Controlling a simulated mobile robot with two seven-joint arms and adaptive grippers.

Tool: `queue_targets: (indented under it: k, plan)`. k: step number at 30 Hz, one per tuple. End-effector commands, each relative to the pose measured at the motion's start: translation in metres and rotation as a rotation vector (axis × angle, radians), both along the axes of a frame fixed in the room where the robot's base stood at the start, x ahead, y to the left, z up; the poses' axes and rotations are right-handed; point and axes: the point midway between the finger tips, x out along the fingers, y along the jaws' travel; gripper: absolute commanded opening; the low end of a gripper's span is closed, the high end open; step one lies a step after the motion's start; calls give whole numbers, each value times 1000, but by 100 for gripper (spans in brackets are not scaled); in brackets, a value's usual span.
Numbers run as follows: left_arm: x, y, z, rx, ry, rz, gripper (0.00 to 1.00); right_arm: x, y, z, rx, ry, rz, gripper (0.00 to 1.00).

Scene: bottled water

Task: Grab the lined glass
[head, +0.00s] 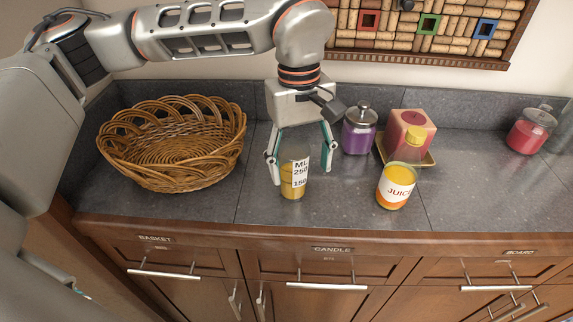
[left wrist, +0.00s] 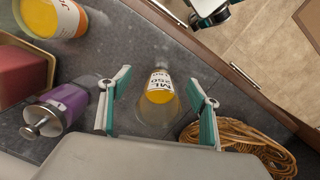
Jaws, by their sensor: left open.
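The lined glass (head: 293,178) stands upright on the grey counter, with yellow liquid low inside and a white label with ML numbers. In the left wrist view the glass (left wrist: 158,95) lies between the two fingers. My left gripper (head: 301,175) points down over the glass, open, one finger on each side. In the left wrist view the open left gripper (left wrist: 160,77) shows a gap between each finger and the glass. What looks like part of my right gripper (left wrist: 212,14) shows at the top edge of that view, cut off.
A wicker basket (head: 172,145) stands to the left. A red jar (head: 530,131) is farther right. The counter's front edge (head: 340,240) is near.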

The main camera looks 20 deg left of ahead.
Motion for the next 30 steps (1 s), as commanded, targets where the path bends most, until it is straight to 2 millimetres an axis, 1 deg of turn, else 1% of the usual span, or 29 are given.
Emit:
queue_targets:
  k: [1, 3, 5, 7, 17, 24, 27, 30]
  plan:
    - [6, 9, 5, 30, -24, 1, 62, 0, 0, 0, 1, 0, -1, 42]
    - [10, 18, 10, 56, -42, 1, 62, 0, 0, 0, 1, 0, -1, 42]
    - [12, 22, 11, 69, -50, 2, 62, 0, 0, 0, 1, 0, -1, 42]
    - [13, 24, 8, 76, -53, 1, 62, 0, 0, 0, 1, 0, -1, 42]
    - [14, 21, -25, 74, -50, 0, 62, -1, 0, 0, 0, 2, -1, 42]
    - [16, 19, -57, 75, -51, 1, 62, -1, 0, 3, 0, 1, 0, 42]
    - [16, 19, -63, 74, -52, 1, 62, -1, 0, 3, -1, 1, 0, 42]
    - [16, 19, -65, 74, -54, 1, 62, -1, 0, 3, -1, 1, 0, 42]
